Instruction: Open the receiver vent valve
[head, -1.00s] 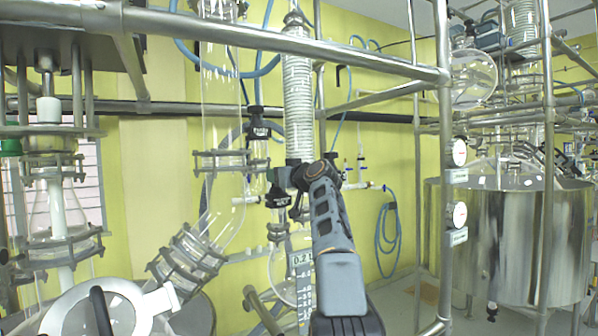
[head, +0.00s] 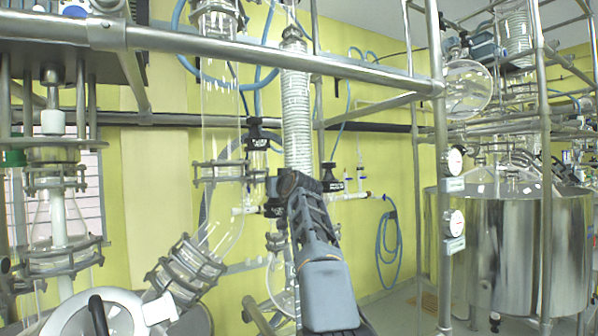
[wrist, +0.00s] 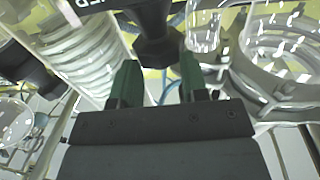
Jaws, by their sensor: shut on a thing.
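In the wrist view, my gripper (wrist: 158,82) has its two dark green fingers on either side of a black valve handle (wrist: 155,50), and is shut on it. Which way the valve is turned cannot be told. In the head view my own arm covers the gripper and the held handle, in front of the coiled glass condenser's (head: 296,110) lower end. The round glass receiver flask (head: 281,285) shows only in part beside my arm.
Close by are a bent glass tube (head: 222,225) with metal clamps and another black valve knob (head: 257,133). Steel frame rails (head: 250,52) cross above. A post with gauges (head: 453,160) and a steel vessel (head: 515,240) stand to the right.

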